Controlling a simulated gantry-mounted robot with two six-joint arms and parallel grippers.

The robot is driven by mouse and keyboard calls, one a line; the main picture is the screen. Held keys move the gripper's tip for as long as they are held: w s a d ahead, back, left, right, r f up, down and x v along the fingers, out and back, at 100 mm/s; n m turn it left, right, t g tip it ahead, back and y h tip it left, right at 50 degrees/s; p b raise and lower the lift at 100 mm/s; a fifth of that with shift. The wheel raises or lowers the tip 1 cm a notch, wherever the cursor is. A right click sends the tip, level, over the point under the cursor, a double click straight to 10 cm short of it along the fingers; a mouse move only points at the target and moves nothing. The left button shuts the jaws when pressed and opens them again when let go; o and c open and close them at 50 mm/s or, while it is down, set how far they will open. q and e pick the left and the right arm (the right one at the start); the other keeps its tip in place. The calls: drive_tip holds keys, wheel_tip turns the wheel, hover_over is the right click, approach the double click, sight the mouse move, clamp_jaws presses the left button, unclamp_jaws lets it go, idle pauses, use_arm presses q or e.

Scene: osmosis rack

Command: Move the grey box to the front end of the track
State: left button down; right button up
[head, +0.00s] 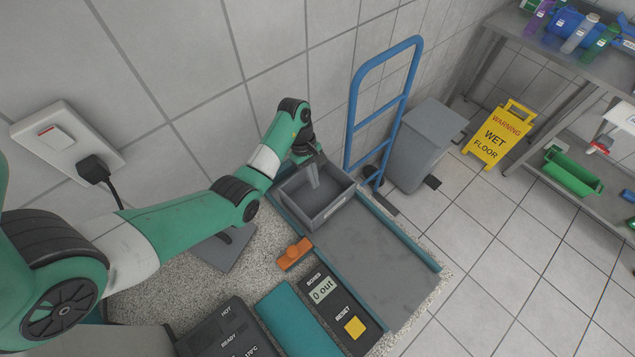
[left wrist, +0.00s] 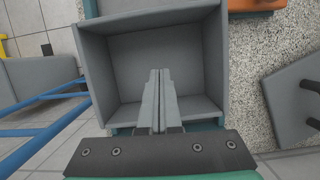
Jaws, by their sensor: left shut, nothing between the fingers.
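The grey box (head: 331,212) is an open-topped tray at the wall end of the grey track (head: 375,262), between its teal side rails. My left gripper (head: 313,176) reaches down into the box with its fingers shut and nothing between them. In the left wrist view, the shut fingers (left wrist: 159,80) point across the open inside of the box (left wrist: 211,60). Whether the fingertips touch a box wall is hard to tell. The track ahead of the box is bare. My right gripper is not in view.
An orange block (head: 295,254) sits beside the track's left rail. A panel (head: 335,305) reading "0 out" with a yellow reset button lies left of the track. A blue hand truck (head: 383,105) and a grey bin (head: 422,145) stand behind the track.

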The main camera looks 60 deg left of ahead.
sight(320, 203)
use_arm(q)
drive_tip(key=b+x, duration=0.2)
drive_tip(key=x, duration=0.6)
drive_tip(key=shift+w+d+r+p, duration=0.1)
drive_tip(key=shift+d+r+p, duration=0.6)
drive_tip(key=shift+p, duration=0.55)
drive_tip(key=shift+w+d+f, duration=0.2)
drive_tip(key=shift+d, duration=0.3)
drive_tip(key=shift+w+d+f, duration=0.2)
drive_tip(key=shift+d, duration=0.5)
